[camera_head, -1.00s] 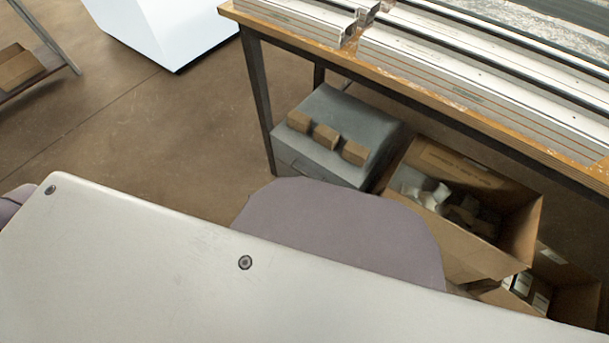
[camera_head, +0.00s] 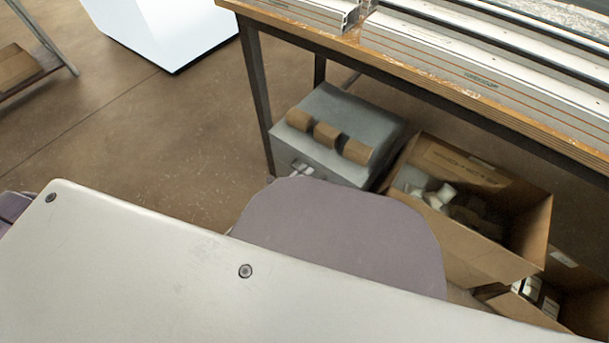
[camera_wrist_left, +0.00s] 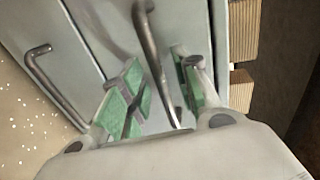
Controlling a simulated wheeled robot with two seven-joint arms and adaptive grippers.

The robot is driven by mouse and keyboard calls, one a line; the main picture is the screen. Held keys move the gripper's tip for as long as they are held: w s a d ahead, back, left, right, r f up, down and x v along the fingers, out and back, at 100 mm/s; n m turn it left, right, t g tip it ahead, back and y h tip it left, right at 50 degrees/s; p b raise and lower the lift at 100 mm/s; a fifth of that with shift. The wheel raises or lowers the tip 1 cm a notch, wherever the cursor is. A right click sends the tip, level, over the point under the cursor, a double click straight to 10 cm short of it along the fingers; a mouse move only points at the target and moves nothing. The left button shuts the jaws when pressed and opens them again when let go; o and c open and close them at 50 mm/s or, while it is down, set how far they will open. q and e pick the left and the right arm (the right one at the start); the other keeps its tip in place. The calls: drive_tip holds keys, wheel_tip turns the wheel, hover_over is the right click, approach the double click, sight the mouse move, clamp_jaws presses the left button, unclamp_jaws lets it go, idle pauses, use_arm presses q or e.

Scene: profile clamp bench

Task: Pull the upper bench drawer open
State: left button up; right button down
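The grey drawer unit (camera_head: 335,105) stands on the floor under the bench. In the left wrist view its front shows turned on its side, with the upper drawer (camera_wrist_left: 115,25) toward the right. I see no clear gap around this drawer. Its bar handle (camera_wrist_left: 151,45) lies between the green-padded fingers of my left gripper (camera_wrist_left: 160,92). The fingers are apart, and I see no firm grip on the bar. A second, lower handle (camera_wrist_left: 50,85) is to the left, outside the fingers. In the head view only the fingertips (camera_head: 302,169) show at the unit's front. My right gripper is out of view.
Several brown blocks (camera_head: 327,134) sit on top of the unit. An open cardboard box (camera_head: 485,255) stands close to its right. A bench leg (camera_head: 257,90) rises by its left side. Open floor (camera_head: 150,140) lies to the left.

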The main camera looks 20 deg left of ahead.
use_arm(q)
drive_tip(key=shift+w+d, duration=0.1)
drive_tip(key=shift+w, duration=0.15)
clamp_jaws()
idle(0.3)
